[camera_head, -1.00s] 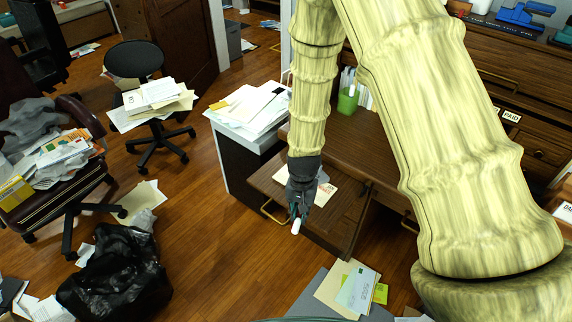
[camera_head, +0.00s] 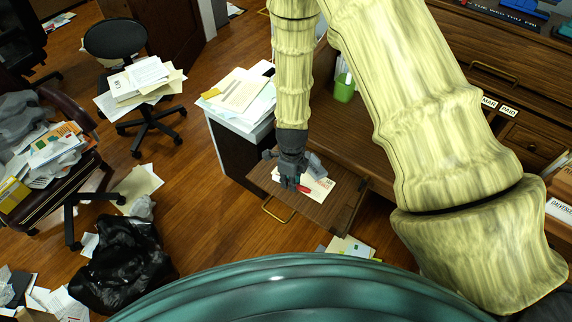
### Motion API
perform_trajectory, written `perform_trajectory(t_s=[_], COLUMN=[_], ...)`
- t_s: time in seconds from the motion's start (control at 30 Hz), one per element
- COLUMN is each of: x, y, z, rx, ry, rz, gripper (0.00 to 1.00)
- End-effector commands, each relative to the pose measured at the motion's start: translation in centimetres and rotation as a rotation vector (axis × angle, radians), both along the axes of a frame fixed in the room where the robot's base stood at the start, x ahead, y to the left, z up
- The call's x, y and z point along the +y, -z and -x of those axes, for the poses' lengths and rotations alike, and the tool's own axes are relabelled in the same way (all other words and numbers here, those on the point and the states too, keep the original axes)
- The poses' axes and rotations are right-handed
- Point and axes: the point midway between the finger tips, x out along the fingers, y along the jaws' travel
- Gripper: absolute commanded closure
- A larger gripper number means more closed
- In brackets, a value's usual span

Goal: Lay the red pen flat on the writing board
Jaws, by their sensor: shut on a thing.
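The writing board (camera_head: 328,214) is a brown pull-out wooden board at the desk front, with a brass handle on its near edge. A white sheet of paper (camera_head: 322,184) lies on it. My gripper (camera_head: 297,186) is over the board, pointing down, shut on the red pen (camera_head: 305,189). Only a short red part of the pen shows beside the fingers, over the paper. The rest is hidden by the gripper. I cannot tell whether the pen touches the board or paper.
A green cup (camera_head: 344,90) stands on the desk behind my arm. A white-topped cabinet (camera_head: 238,119) with papers is left of the board. Papers lie on the floor near the board, and a black bag (camera_head: 122,262) lies at lower left.

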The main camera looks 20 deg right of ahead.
Motion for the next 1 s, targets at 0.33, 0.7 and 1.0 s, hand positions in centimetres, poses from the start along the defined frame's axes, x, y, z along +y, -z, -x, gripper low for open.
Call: perform_trajectory(t_s=[0.33,0.7,1.0], x=[0.5,0.6,0.4], y=[-0.4,-0.5,1.2], z=[0.1,0.1,0.0], rx=[0.004,0.005,0.008], ry=[0.188,0.184,0.187], rz=[0.006,0.004,0.001], gripper=[0.99,0.99,0.99])
